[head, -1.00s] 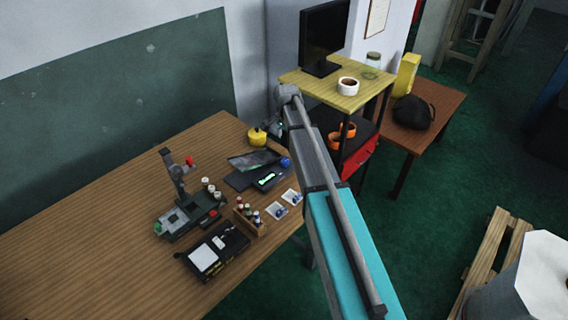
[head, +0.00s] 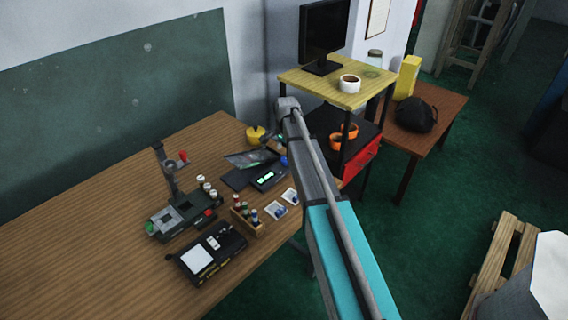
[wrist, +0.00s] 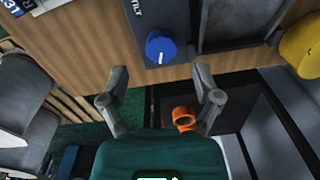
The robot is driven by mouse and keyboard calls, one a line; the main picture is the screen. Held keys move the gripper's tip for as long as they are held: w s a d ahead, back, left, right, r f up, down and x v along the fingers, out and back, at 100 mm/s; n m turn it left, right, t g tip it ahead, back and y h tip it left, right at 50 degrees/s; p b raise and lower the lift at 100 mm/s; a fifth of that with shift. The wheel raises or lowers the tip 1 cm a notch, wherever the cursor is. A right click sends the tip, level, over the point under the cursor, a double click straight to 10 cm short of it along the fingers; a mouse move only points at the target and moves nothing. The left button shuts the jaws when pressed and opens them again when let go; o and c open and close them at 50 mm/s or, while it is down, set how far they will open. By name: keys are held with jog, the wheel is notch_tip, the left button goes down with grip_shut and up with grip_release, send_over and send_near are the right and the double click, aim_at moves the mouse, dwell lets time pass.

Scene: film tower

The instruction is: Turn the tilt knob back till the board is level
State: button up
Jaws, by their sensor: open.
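The blue tilt knob (wrist: 160,47) sits on a dark panel marked TILT (wrist: 150,14) at the bench edge. It also shows in the head view (head: 284,160), close beside my arm. The dark board (head: 252,159) beside it looks tilted in the head view; part of it shows in the wrist view (wrist: 236,20). My gripper (wrist: 160,84) is open and empty, its fingers spread either side of the knob's line and apart from it. In the head view my arm hides most of the gripper.
A yellow round object (wrist: 302,47) lies right of the board. A small rack of bottles (head: 246,220) and picture cards (head: 282,203) are near the bench edge. A yellow-topped stand (head: 335,88) with a monitor is close beyond my arm. The bench's left part is clear.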

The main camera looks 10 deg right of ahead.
aim_at(285, 159)
jog(key=shift+f+b, duration=1.75)
jog(key=shift+f, duration=0.3)
jog(key=c, duration=1)
jog(key=shift+a, duration=0.2)
grip_shut()
jog(key=shift+d, duration=0.15)
